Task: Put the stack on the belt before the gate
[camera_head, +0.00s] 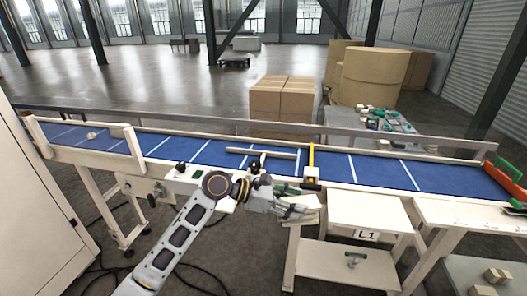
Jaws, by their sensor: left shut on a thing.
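My left gripper (290,206) reaches in from the lower left and is shut on a small pale stack (306,209) at the belt's near side. The fingers partly hide the stack, so its layers are hard to make out. The blue belt (217,153) runs across the view with white cross lines. A yellow gate post (311,160) stands at the belt, just beyond and slightly right of my gripper. A pale T-shaped bar (262,154) lies over the belt left of the gate. My right gripper is not in view.
A white table (368,212) with a shelf below and an "L1" label stands right of my gripper. A small round thing (91,136) is on the belt's left end. Cardboard boxes (283,100) stand behind the belt.

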